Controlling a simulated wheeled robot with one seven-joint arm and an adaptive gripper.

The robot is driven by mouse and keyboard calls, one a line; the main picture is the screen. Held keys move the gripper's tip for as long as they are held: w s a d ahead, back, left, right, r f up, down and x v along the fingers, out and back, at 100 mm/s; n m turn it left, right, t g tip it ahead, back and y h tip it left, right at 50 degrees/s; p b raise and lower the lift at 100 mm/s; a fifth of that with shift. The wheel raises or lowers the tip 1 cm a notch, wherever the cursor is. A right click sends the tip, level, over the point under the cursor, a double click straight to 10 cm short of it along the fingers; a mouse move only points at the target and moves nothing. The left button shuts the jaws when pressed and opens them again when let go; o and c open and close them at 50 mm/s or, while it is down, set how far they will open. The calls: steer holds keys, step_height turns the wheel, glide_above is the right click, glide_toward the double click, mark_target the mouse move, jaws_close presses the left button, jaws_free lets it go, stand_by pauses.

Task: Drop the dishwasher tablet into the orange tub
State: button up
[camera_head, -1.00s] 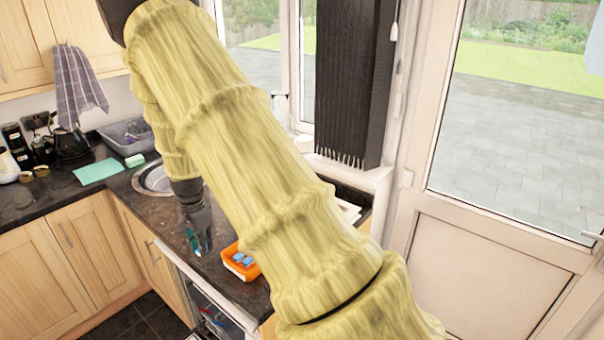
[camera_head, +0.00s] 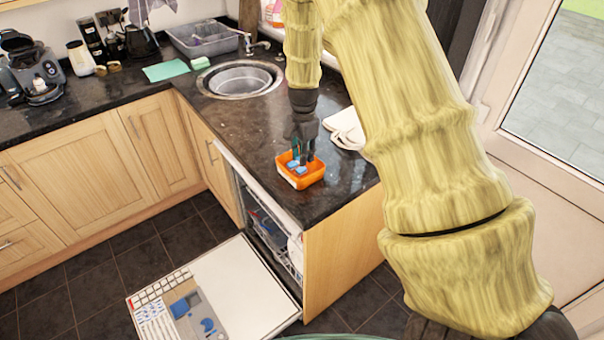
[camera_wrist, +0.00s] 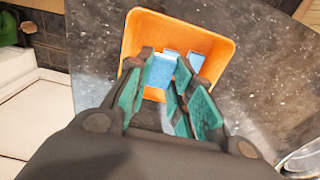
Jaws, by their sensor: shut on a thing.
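The orange tub (camera_head: 304,182) stands on the dark counter near its front end, and fills the upper middle of the wrist view (camera_wrist: 228,62). My gripper (camera_head: 304,157) points down over the tub, its fingertips at or just above the opening. In the wrist view, the teal-padded fingers (camera_wrist: 163,78) are closed on a light blue dishwasher tablet (camera_wrist: 161,72), partly hidden by them. Another blue tablet (camera_wrist: 196,62) lies inside the tub. Whether the held tablet touches the tub's contents I cannot tell.
The dishwasher door (camera_head: 235,285) hangs open below the counter, with printed items on it. A round sink (camera_head: 240,80) lies behind the tub. White folded things (camera_head: 346,128) lie to its right. Bare counter (camera_head: 250,135) is free to the left.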

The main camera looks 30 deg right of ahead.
steer(key=shift+f+b, duration=0.35)
steer(key=shift+f, duration=0.5)
steer(key=o, duration=0.9)
steer(key=shift+c, duration=0.2)
steer(key=shift+r, duration=0.15)
step_height(320, 180, up, 12)
steer(key=shift+f, duration=0.25)
